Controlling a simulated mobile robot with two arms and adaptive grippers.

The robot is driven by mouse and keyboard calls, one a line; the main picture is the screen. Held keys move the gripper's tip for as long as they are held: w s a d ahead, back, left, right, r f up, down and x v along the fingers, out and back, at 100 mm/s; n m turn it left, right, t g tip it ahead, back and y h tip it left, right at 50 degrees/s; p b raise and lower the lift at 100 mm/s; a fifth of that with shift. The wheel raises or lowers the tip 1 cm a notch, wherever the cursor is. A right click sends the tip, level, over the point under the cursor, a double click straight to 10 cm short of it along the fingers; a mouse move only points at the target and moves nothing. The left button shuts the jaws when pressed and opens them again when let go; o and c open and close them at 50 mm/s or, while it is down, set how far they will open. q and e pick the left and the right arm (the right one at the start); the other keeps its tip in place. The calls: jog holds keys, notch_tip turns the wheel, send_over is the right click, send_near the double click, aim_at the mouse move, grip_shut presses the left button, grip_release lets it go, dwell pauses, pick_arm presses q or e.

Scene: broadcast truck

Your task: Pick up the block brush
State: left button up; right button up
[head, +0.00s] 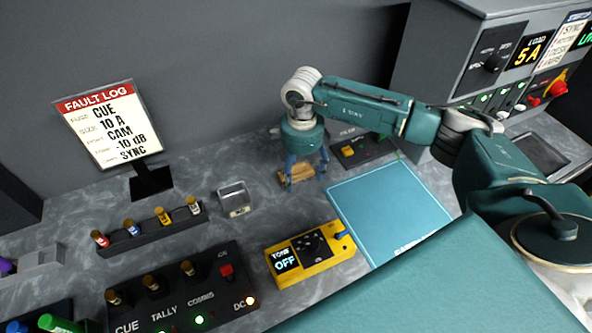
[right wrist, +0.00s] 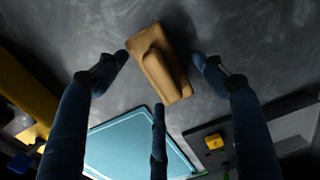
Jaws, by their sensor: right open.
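The block brush (right wrist: 160,65) is a tan-brown wooden block with a raised grip along its top. In the right wrist view it lies on the dark grey counter between the fingertips of my right gripper (right wrist: 162,75). In the head view the brush (head: 297,174) is partly hidden behind the fingers. My right gripper (head: 306,170) points down over the brush with its blue fingers open on either side of it. The fingers look apart from the brush. My left gripper is not in view.
A light blue mat (head: 390,205) and a yellow tone box (head: 309,254) lie in front. A small clear bin (head: 235,199) stands to the left. A dark panel with a yellow button (head: 364,149) is just right of the brush. A fault log sign (head: 109,124) stands at left.

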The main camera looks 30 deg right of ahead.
aim_at(301, 167)
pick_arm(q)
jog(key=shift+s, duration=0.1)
pick_arm(e)
jog(key=shift+f, duration=0.1)
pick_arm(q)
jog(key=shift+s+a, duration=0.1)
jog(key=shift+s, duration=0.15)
pick_arm(e)
jog(key=c, duration=1.3)
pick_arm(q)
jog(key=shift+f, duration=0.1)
pick_arm(e)
jog(key=shift+w+r+b, duration=0.1)
jog(key=shift+r+b, duration=0.2)
jog(key=shift+r, duration=0.35)
pick_arm(q)
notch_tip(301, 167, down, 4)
jog(key=b, duration=0.4)
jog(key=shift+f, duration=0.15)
pick_arm(e)
notch_tip(301, 167, up, 19)
jog(key=shift+f, duration=0.1)
